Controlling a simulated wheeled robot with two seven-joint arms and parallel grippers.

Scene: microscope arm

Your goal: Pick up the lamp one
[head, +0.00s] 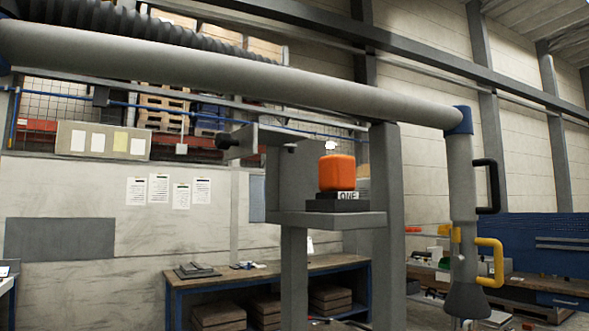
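An orange block-shaped lamp (338,173) with a small whitish tip on top sits upright on a dark base. The base carries a label (348,196) reading "ONE". The lamp and base rest on the small shelf of a grey stand (327,219), near the middle of the head view. No second lamp can be made out. Neither of my grippers is in view.
A thick grey tube (240,75) crosses above the lamp to a blue collar. From there a vertical grey arm (462,200) hangs right of the stand, with a black handle (490,186) and a yellow handle (493,262). A workbench (300,266) stands behind.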

